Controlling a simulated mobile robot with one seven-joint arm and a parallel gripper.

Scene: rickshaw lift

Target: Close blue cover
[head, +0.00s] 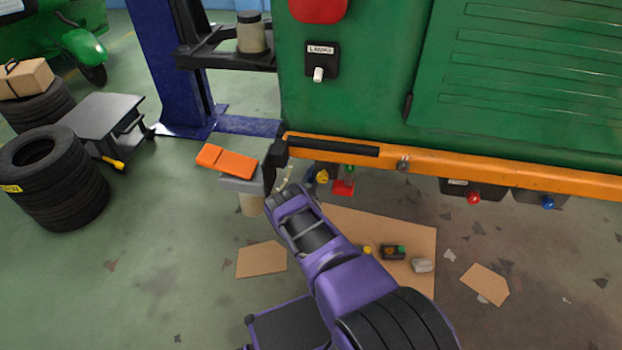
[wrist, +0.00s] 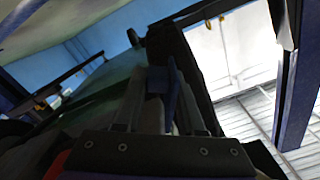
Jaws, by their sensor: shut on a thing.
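My gripper (wrist: 165,100) shows in the wrist view with its two grey fingers reaching forward and a small blue piece (wrist: 172,88) between them. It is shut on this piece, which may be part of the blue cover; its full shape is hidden. In the head view my purple arm ends beside the lower left corner of the green vehicle (head: 365,75), with the gripper (head: 275,172) close to a dark bracket there. The blue piece is hidden in that view. A blue knob (head: 547,202) sits on a dark box under the orange rail at the right.
An orange block (head: 227,161) lies on a grey support left of my gripper. The blue lift post (head: 178,65) stands behind. Stacked tires (head: 55,190) and a dark cart (head: 105,118) are at left. Cardboard with small parts (head: 405,235) lies under the vehicle.

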